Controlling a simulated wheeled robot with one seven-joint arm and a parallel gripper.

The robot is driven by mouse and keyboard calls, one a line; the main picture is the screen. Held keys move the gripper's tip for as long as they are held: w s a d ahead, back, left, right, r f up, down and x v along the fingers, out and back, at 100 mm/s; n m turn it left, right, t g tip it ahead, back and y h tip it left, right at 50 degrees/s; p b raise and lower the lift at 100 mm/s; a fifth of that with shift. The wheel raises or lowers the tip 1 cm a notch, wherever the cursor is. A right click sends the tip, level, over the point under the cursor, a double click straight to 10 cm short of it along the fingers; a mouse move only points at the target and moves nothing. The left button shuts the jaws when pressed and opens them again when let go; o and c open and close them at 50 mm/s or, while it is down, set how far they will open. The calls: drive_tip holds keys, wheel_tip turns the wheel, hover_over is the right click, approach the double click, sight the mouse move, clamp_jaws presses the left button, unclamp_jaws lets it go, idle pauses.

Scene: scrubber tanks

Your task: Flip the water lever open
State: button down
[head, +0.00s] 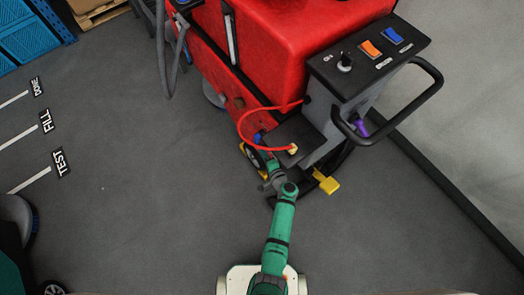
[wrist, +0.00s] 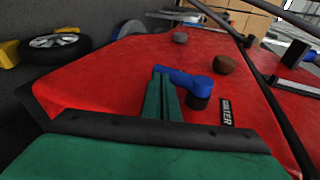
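The blue water lever (wrist: 190,80) shows in the wrist view on the red side of the scrubber tank (wrist: 115,85). Its arm points left from a round, dark-based pivot, beside a black WATER label (wrist: 227,111). My gripper (wrist: 163,78) has its green fingers close together, with the tips at the free end of the lever. I cannot tell whether they touch it. In the head view a small blue part, likely the lever (head: 258,137), shows low at the tank's rear, and my gripper end is partly hidden by my wrist there.
The black control panel (head: 368,55) and handlebar (head: 425,100) overhang at the right. A red hose (head: 241,125) loops near my wrist. A yellow pedal (head: 327,183) sits to the right of my arm.

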sight(255, 145)
drive_tip(key=shift+t+y, duration=0.4)
drive_tip(key=shift+t, duration=0.4)
drive_tip(key=shift+w+a+f, duration=0.35)
drive_tip(key=shift+w+a, duration=0.3)
drive_tip(key=shift+w, duration=0.2)
drive_tip(key=shift+w+a+f, duration=0.3)
drive_tip(key=shift+w+a, duration=0.35)
drive_tip(key=shift+w, duration=0.15)
drive_tip(key=shift+w+a+m+t+y, duration=0.3)
drive_tip(key=shift+w+a+t, duration=0.1)
drive_tip(key=shift+t, duration=0.2)
drive_tip(key=shift+w+a+r, duration=0.35)
drive_tip(key=shift+w+a, duration=0.05)
drive_tip(key=shift+w, duration=0.2)
drive_tip(key=shift+w+a+r, duration=0.35)
drive_tip(key=shift+w+a, duration=0.05)
drive_tip(key=shift+w, duration=0.2)
drive_tip(key=shift+w+r, duration=0.1)
drive_tip(key=v, duration=1)
drive_tip(key=shift+s, duration=0.4)
